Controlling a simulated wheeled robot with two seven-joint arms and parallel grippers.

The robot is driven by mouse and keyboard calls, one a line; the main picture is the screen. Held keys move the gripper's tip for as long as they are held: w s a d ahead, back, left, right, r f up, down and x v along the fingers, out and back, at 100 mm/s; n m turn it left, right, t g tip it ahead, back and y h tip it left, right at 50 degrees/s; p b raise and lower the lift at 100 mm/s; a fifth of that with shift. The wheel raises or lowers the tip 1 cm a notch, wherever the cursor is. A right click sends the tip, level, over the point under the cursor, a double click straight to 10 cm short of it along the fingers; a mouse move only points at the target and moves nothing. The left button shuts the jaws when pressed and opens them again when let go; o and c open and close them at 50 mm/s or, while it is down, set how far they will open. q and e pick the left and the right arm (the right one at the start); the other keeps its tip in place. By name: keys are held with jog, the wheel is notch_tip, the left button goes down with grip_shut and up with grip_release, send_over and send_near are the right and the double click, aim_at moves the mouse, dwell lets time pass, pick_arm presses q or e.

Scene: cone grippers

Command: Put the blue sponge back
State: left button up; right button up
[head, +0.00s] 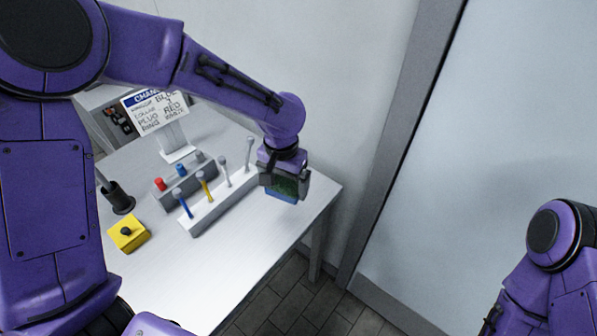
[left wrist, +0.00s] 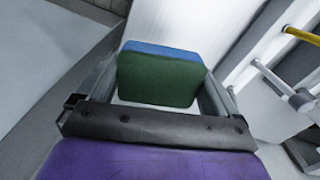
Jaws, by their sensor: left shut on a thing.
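The blue sponge (left wrist: 158,76) has a green face and a blue layer, and sits between the two fingers of my left gripper (left wrist: 160,90) in the left wrist view. In the head view the left gripper (head: 286,183) is shut on the sponge (head: 281,195) at the right end of the white table (head: 255,225), near its right edge. The gripper partly hides the sponge there. I cannot tell whether the sponge touches the tabletop. My right arm shows at the lower right of the head view, but its fingers are not visible.
A light rack (head: 215,205) with several upright pegs stands just left of the gripper. Behind it is a grey block (head: 187,183) with coloured plugs. A yellow box (head: 128,233), a black holder (head: 119,198) and a sign (head: 157,112) stand further left. The front of the table is clear.

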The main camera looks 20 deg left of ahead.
aim_at(293, 191)
pick_arm(q)
jog(key=shift+s+d+r+m+p, duration=0.7)
jog(key=shift+s+d+r+m, duration=0.25)
jog(key=shift+d+r+m, duration=0.2)
jog(key=shift+w+d+f+m, duration=0.1)
jog(key=shift+d+f+m, duration=0.15)
jog(key=w+f+p, duration=0.1)
jog(key=w+f, duration=0.1)
jog(key=w, duration=0.2)
jog(key=w+a+f+p, duration=0.1)
jog(key=w+f, duration=0.2)
jog(key=w+f+p, duration=0.1)
jog(key=w+f, duration=0.2)
jog(key=w, duration=0.1)
jog(key=shift+w+a+f, duration=0.15)
jog(key=shift+w+f, duration=0.1)
jog(key=shift+w, duration=0.1)
jog(key=shift+w+f, duration=0.15)
jog(key=shift+f, duration=0.1)
jog(key=f, duration=0.1)
jog(key=f+p, duration=0.1)
jog(key=f, duration=0.1)
jog(key=shift+w+f, duration=0.2)
jog(key=shift+f, duration=0.05)
jog(key=shift+w+a+f, duration=0.1)
jog(key=shift+f, duration=0.05)
jog(key=o, duration=0.6)
jog(key=shift+f, duration=0.1)
pick_arm(e)
notch_tip(293, 191, up, 6)
